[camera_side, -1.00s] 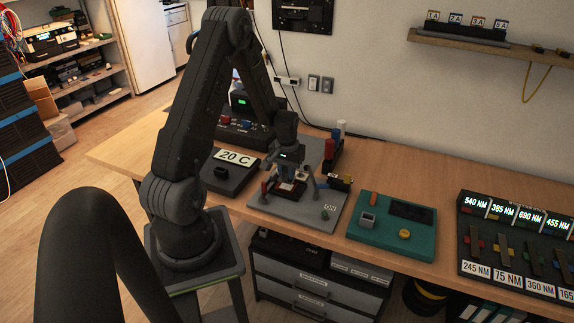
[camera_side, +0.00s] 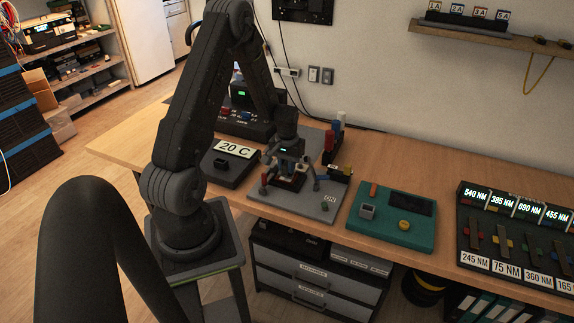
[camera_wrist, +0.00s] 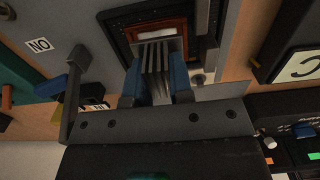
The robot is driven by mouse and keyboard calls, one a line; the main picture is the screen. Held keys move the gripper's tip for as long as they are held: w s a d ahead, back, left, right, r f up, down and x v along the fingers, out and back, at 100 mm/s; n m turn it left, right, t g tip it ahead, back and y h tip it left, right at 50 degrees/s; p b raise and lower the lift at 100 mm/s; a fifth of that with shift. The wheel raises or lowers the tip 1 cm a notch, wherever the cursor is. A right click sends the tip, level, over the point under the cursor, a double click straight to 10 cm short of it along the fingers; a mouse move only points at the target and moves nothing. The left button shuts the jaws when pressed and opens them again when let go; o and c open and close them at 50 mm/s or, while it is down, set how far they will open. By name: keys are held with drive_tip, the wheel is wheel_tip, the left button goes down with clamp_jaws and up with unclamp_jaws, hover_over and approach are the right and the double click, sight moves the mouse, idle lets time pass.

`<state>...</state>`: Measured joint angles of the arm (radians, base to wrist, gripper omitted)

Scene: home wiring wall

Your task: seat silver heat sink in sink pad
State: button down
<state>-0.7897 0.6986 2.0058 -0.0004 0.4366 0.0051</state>
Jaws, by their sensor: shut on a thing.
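The silver heat sink (camera_wrist: 157,52) shows in the wrist view as several grey upright fins. My gripper (camera_wrist: 158,75) is shut on it, with one blue fingertip on each side. The fins' far end overlaps the sink pad (camera_wrist: 150,35), a red-brown bordered patch inside a black square frame. I cannot tell whether the heat sink touches the pad. In the side view my gripper (camera_side: 291,163) points down over the grey board (camera_side: 312,207), low above the pad area. There the gripper hides most of the heat sink and the pad.
A teal board (camera_side: 380,236) with a grey block and a yellow ring lies to the right. A black box with a "20 C" label (camera_side: 236,149) stands left. Red, blue and white parts (camera_side: 335,140) stand close behind my gripper. Clamp-like posts stand around the pad.

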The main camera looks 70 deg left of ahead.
drive_tip(key=shift+f, duration=0.8)
idle(0.6)
drive_tip(key=c, duration=0.9)
unclamp_jaws()
drive_tip(key=shift+c, duration=0.2)
wheel_tip(320, 180, up, 14)
drive_tip(key=shift+d, duration=0.1)
